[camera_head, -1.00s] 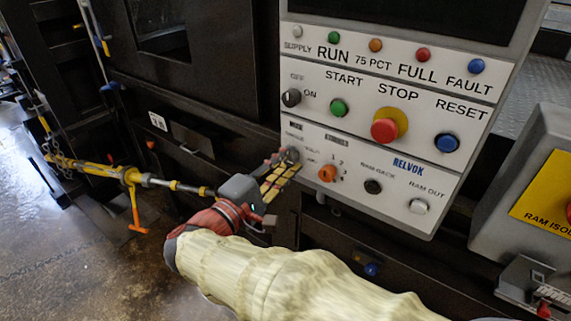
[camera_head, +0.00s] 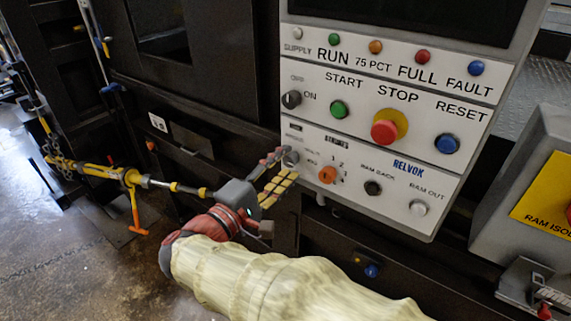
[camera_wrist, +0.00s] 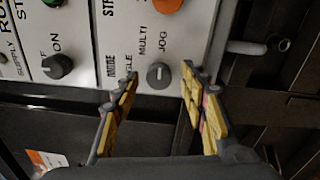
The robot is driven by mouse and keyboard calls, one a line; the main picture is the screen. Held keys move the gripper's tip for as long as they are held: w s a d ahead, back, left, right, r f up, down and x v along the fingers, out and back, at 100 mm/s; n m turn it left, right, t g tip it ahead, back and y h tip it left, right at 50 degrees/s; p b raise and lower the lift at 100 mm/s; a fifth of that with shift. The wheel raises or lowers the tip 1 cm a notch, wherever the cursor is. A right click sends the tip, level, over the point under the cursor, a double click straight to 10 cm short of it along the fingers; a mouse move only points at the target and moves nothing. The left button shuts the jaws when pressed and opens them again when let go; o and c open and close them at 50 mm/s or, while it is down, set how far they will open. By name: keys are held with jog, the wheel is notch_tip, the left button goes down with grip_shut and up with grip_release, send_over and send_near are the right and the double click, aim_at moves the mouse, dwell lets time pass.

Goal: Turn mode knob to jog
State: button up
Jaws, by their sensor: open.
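The mode knob (camera_wrist: 158,75) is a small grey round knob with a pale mark on its face. It sits on the white panel, with MODE, MULTI and JOG labels beside it in the wrist view. The mark points roughly upward there; I cannot tell exactly which label it meets. In the head view the knob (camera_head: 291,157) is partly covered by my fingers. My gripper (camera_wrist: 160,74) is open, with one yellow-padded finger on each side of the knob. It also shows in the head view (camera_head: 284,166). I see no clear contact with the knob.
An orange selector (camera_head: 327,175) is just right of the mode knob. The black OFF/ON knob (camera_head: 291,99), green START button (camera_head: 339,109) and red STOP button (camera_head: 385,131) are above. A grey pipe-like part (camera_wrist: 246,47) sticks out beside the panel's edge.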

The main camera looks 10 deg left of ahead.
jog(key=v, duration=1.1)
jog(key=shift+a+f, duration=0.1)
jog(key=shift+f, duration=0.05)
notch_tip(320, 180, down, 11)
jog(key=s+d+n+g+y, duration=0.1)
jog(key=s+d+n+g, duration=0.1)
jog(key=n+g, duration=0.15)
jog(key=s+d+f+m+g+y, duration=0.1)
jog(key=s+d+f+m+g, duration=0.3)
jog(key=d+f+g, duration=0.45)
jog(key=s+d+r+m+y, duration=0.1)
jog(key=d+r+m, duration=0.2)
jog(key=d+m, duration=0.2)
jog(key=s+d+r+m+y+p, duration=0.1)
jog(key=d+r+m+y, duration=0.1)
jog(key=d, duration=1)
jog(key=s+d+r+m+y, duration=0.1)
jog(key=s+d+r+m, duration=0.1)
jog(key=d+r+m, duration=0.3)
jog(key=d+m, duration=0.2)
jog(key=d, duration=0.1)
jog(key=shift+d+m+t+y, duration=0.2)
jog(key=shift+m+t+y, duration=0.15)
jog(key=shift+t+y, duration=0.05)
